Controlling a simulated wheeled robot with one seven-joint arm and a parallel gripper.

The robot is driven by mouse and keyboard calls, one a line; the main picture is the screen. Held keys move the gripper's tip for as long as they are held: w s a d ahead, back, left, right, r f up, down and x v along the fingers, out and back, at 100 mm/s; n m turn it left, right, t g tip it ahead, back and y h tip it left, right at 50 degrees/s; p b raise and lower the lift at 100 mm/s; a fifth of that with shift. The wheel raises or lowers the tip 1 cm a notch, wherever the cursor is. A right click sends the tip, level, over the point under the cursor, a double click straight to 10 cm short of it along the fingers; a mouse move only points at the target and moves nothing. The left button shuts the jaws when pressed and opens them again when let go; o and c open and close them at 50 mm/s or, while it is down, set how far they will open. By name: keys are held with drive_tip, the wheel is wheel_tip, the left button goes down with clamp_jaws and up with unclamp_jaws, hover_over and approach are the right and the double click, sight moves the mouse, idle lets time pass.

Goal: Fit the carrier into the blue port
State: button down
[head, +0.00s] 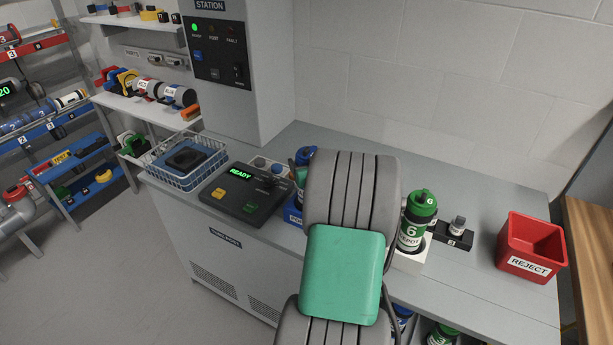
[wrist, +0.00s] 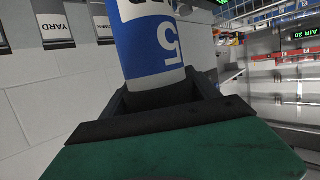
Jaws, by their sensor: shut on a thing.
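A blue and white carrier (wrist: 152,50) marked 5 fills the upper middle of the wrist view, its top cut off by the frame. My gripper (wrist: 168,95) is shut on the carrier's lower part, with dark jaws around it. In the head view my own arm hides the gripper and the carrier.
A green carrier (head: 412,222) marked 6 stands in a white holder right of my arm. A red reject bin (head: 530,246) is at the bench's right. A control box (head: 245,195) reading READY and a wire basket (head: 186,160) are at left. YARD (wrist: 56,31) labels a wall panel.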

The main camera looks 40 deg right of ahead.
wheel_tip(320, 180, down, 2)
drive_tip(key=shift+f, duration=0.25)
drive_tip(key=shift+c, duration=0.9)
unclamp_jaws()
